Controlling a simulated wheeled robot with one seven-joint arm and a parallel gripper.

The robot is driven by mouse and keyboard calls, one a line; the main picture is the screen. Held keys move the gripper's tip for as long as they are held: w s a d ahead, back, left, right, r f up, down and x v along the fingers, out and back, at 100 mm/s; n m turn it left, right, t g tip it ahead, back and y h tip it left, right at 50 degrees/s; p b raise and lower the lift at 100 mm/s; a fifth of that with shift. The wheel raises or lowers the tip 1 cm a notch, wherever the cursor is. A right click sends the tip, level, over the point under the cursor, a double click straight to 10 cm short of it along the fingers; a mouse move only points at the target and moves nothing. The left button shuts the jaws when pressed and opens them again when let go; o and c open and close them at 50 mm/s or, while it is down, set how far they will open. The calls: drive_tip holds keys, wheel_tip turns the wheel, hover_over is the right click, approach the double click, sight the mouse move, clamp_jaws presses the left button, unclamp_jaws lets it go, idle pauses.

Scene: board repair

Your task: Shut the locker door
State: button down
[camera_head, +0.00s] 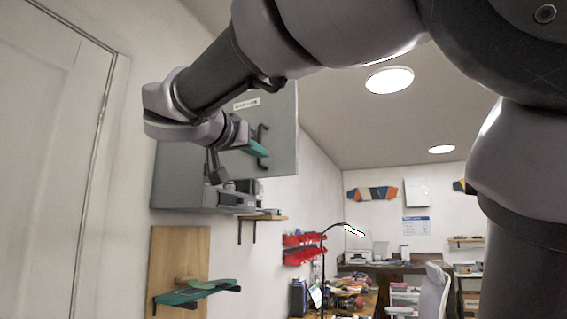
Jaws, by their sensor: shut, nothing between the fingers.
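The grey wall locker (178,181) hangs on the left wall. Its grey door (282,129) stands open at an angle, with a label near the top and a black bar handle (263,146) on the face I see. Dark items show in the locker's open lower part. My arm crosses the upper picture and hides the door's upper left part and some of the locker.
A wooden panel (188,244) with a teal board (196,292) on brackets is below the locker. A small wooden shelf (262,217) and red bins (304,240) are further along the wall. A white door (45,150) is at far left. A desk and chair (434,290) stand at the back.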

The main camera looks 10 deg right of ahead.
sight(290, 166)
drive_tip(key=x, duration=1.3)
drive_tip(key=shift+w+d+r, duration=0.25)
drive_tip(key=shift+w+d, duration=0.1)
